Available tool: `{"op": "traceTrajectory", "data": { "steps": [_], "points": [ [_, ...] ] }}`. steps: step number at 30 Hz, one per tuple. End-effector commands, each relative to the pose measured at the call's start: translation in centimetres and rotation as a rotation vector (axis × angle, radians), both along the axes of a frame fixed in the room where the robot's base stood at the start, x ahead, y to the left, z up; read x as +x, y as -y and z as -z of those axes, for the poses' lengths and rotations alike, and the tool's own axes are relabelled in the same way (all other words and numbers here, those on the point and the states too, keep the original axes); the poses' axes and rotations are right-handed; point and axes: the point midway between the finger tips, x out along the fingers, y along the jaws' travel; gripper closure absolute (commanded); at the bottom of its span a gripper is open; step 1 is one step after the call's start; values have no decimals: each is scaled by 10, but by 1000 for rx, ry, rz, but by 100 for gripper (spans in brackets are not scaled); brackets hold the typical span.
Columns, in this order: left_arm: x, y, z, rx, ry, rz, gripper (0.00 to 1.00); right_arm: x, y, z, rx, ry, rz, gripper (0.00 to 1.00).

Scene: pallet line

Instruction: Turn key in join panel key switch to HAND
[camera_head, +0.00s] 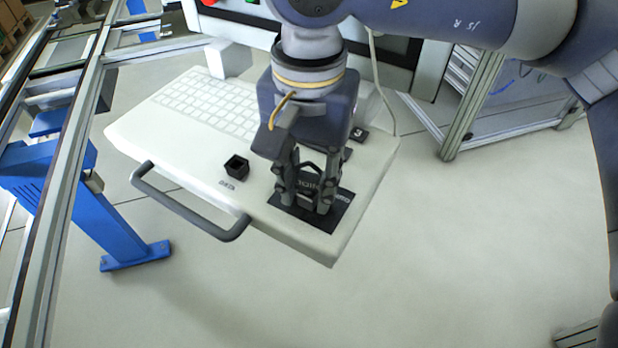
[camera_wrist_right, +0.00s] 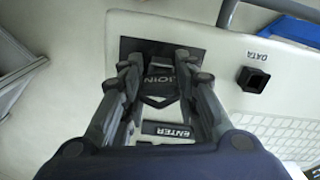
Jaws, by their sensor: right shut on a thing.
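The join panel is a black plate (camera_head: 341,212) at the front right corner of the white console. My right gripper (camera_head: 308,201) points down over it, its fingertips low at the plate. The gripper is shut on the key of the switch, which the fingers mostly hide, so I cannot read its turn position. In the right wrist view, the fingers (camera_wrist_right: 160,82) stand on both sides of the JOIN lettering on the plate (camera_wrist_right: 140,47), and an ENTER label (camera_wrist_right: 168,130) shows nearer. The HAND mark cannot be read. My left gripper is not in view.
The white console (camera_head: 155,128) has a keyboard (camera_head: 210,103) and a grey handle (camera_head: 185,210) along its front edge. A small black square socket (camera_head: 236,167) marked DATA sits left of the plate. A blue-footed rail frame (camera_head: 110,215) stands at left. The floor in front is clear.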

Motion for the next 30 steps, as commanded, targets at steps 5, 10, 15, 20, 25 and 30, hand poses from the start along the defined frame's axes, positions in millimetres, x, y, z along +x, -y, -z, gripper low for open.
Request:
{"op": "traceTrajectory", "data": {
  "steps": [5,10,15,20,25,30],
  "points": [
    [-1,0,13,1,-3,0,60,0,0,4,1,-3,-254,94],
    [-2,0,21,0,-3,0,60,0,0,4,-1,-2,-495,94],
    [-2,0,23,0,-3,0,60,0,1,1,-2,-1,-634,63],
    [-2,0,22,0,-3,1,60,0,1,1,-2,-1,-630,48],
    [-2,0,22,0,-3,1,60,0,0,0,-1,-1,-628,46],
    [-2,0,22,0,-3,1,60,0,0,0,-1,0,-628,28]
  ]
}}
